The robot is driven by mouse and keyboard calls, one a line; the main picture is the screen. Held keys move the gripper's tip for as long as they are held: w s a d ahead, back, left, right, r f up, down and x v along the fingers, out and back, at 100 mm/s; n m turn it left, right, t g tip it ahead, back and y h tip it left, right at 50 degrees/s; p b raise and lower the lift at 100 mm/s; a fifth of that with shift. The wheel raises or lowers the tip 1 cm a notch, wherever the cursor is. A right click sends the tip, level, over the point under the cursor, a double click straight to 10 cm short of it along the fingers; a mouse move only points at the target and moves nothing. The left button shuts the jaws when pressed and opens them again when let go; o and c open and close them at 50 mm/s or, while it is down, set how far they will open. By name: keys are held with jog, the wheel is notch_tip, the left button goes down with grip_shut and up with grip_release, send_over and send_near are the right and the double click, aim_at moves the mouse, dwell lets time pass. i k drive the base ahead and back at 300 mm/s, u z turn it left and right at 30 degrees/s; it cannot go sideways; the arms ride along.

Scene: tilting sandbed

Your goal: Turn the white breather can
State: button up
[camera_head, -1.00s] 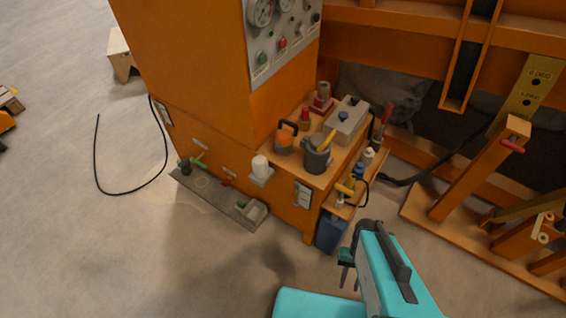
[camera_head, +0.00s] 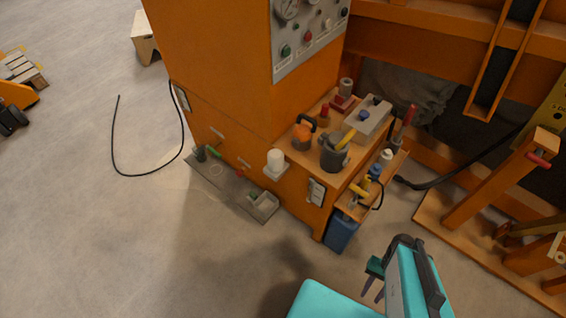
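The white breather can (camera_head: 276,160) is a small upright cylinder. It sits on a small pale bracket on the side of the orange cabinet, below the worktop edge. My gripper (camera_head: 372,290) is at the lower right, pointing down, well apart from the can. Its two dark fingers show a gap between them and hold nothing that I can see. My turquoise arm fills the bottom right. Nothing hides the can.
The worktop (camera_head: 305,172) holds a dark pot (camera_head: 334,152), an orange-handled item (camera_head: 303,132) and a grey box (camera_head: 367,118). A low tray (camera_head: 229,187) lies on the floor along the cabinet. A blue bin (camera_head: 341,231) stands between cabinet and gripper. A black hose (camera_head: 114,140) lies on open floor.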

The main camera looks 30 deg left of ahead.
aim_at(275, 157)
jog(key=z, duration=0.05)
jog(key=k, duration=1.75)
jog(key=u, duration=0.9)
jog(key=i, duration=1.05)
jog(key=z, duration=0.05)
